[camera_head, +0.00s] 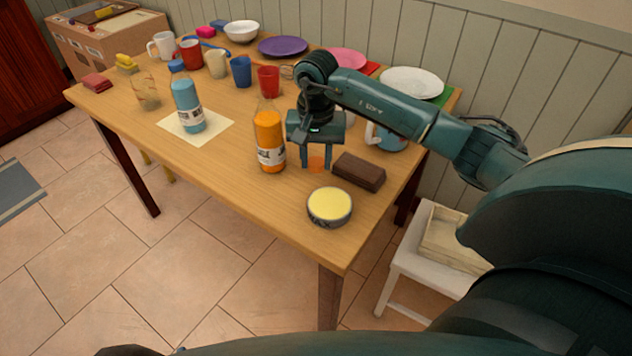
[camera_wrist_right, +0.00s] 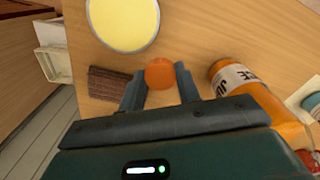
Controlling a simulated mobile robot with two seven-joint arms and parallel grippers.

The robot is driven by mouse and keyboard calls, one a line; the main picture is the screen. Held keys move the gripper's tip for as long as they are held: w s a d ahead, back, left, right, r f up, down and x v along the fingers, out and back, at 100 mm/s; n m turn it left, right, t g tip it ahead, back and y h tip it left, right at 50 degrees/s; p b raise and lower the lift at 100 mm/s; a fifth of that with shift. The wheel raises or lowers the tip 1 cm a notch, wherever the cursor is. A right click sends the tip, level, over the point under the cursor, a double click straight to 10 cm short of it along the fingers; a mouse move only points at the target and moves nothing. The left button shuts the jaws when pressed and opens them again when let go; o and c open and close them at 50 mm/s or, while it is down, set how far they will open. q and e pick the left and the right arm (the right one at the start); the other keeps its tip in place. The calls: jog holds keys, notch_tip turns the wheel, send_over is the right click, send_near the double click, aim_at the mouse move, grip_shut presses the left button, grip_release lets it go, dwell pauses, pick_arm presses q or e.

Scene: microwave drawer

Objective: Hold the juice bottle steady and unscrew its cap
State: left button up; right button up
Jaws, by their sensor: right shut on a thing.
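The orange juice bottle (camera_head: 270,143) stands upright on the table, and no cap shows on its neck. It also shows in the right wrist view (camera_wrist_right: 262,105), to the right of the fingers. My right gripper (camera_head: 316,163) is shut on an orange cap (camera_wrist_right: 160,73), held between its two fingertips. The cap is beside the bottle, apart from it, low near the tabletop; I cannot tell whether it touches the table. My left gripper is not in view.
A brown block (camera_head: 358,172) and a round yellow-topped tin (camera_head: 330,205) are close to my right gripper. A blue bottle (camera_head: 187,103) stands on a paper sheet (camera_head: 221,127). Cups and plates fill the back. The front left of the wooden table (camera_head: 205,165) is clear.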

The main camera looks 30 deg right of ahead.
jog(key=shift+f, duration=3.2)
jog(key=shift+f, duration=0.15)
jog(key=o, duration=1.1)
